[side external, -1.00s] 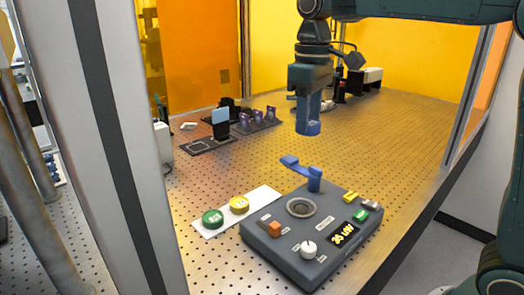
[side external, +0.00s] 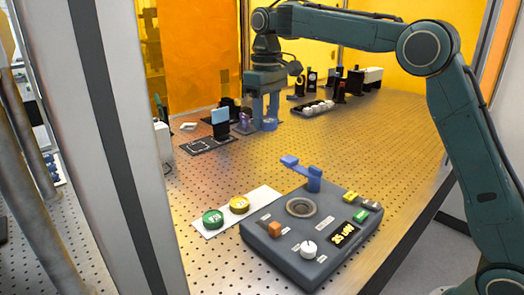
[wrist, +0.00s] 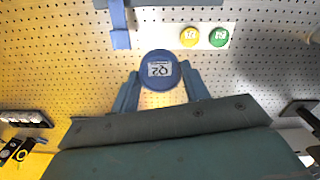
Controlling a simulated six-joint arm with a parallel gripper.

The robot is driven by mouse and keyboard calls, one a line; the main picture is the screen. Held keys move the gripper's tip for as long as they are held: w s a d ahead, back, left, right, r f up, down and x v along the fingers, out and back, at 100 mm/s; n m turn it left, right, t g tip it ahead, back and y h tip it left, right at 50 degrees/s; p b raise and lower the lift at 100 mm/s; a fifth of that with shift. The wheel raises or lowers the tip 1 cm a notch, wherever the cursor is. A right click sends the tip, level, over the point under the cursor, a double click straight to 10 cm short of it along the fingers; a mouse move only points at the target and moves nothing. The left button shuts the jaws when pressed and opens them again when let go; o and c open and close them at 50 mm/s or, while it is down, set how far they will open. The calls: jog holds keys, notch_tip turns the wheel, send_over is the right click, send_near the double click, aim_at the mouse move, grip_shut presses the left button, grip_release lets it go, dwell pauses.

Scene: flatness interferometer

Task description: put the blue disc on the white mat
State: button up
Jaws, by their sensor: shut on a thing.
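The blue disc (side external: 269,126) is between the fingers of my gripper (side external: 263,124), above the perforated table toward the back left in the side view. In the wrist view the disc (wrist: 159,70) shows a white label, with one finger of my gripper (wrist: 160,82) on each side. My gripper is shut on it. The white mat (side external: 264,193) lies left of the grey control box and carries a green disc (side external: 213,219) and a yellow disc (side external: 239,205). The mat's end nearest the back is bare.
The grey control box (side external: 275,243) has a blue lever arm (side external: 302,170) standing up at its back. Dark optics holders with a light blue plate (side external: 220,116) stand close left of my gripper. A tray of white pieces (side external: 316,107) lies behind right. The middle table is clear.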

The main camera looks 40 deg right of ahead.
aim_at(263, 195)
jog(key=shift+w+f, duration=0.3)
jog(key=shift+w, duration=0.4)
notch_tip(263, 195, down, 20)
jog(key=shift+f, duration=0.1)
dwell(0.8)
jog(key=o, duration=1)
jog(key=shift+f, duration=0.1)
notch_tip(263, 195, up, 12)
jog(key=shift+r, duration=0.2)
